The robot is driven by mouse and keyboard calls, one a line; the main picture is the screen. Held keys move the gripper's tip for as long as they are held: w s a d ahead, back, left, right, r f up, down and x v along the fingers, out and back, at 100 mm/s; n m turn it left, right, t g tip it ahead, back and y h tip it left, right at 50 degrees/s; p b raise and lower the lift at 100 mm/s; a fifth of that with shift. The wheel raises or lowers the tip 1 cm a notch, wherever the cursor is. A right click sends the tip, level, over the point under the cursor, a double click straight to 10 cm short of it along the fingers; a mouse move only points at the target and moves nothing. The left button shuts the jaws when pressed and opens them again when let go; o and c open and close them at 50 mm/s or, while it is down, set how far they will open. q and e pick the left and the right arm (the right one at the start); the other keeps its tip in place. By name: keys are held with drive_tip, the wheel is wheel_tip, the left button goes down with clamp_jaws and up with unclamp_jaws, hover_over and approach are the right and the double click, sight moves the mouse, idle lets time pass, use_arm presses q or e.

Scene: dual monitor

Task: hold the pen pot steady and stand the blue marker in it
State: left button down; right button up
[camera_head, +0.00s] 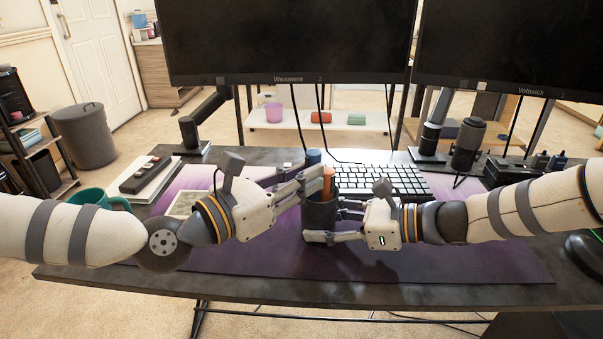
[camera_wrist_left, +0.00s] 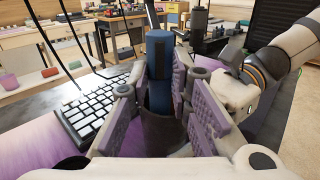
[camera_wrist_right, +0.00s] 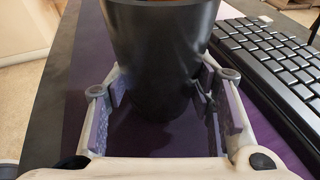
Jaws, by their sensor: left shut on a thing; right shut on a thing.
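The dark pen pot (camera_head: 320,216) stands upright on the purple desk mat. My right gripper (camera_head: 325,221) is shut around its sides; in the right wrist view the pot (camera_wrist_right: 158,60) stands between the fingers. An orange thing (camera_head: 328,178) sticks out of the pot. My left gripper (camera_head: 311,183) is shut on the blue marker (camera_wrist_left: 159,68), which is roughly upright at the pot. In the head view only the marker's top (camera_head: 313,156) shows behind the fingers. The left wrist view shows the pot (camera_wrist_left: 163,135) below the marker; I cannot tell how deep its lower end is.
A keyboard (camera_head: 380,181) lies just behind the pot. Two monitors (camera_head: 290,40) stand at the back. A teal mug (camera_head: 92,197) and a remote (camera_head: 146,174) on a book are at the left. The front of the purple mat (camera_head: 430,268) is clear.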

use_arm(q)
drive_tip(key=c, duration=1.4)
unclamp_jaws()
use_arm(e)
drive_tip(key=shift+f, duration=0.1)
use_arm(q)
drive_tip(key=v, duration=1.2)
use_arm(e)
drive_tip(key=o, duration=0.9)
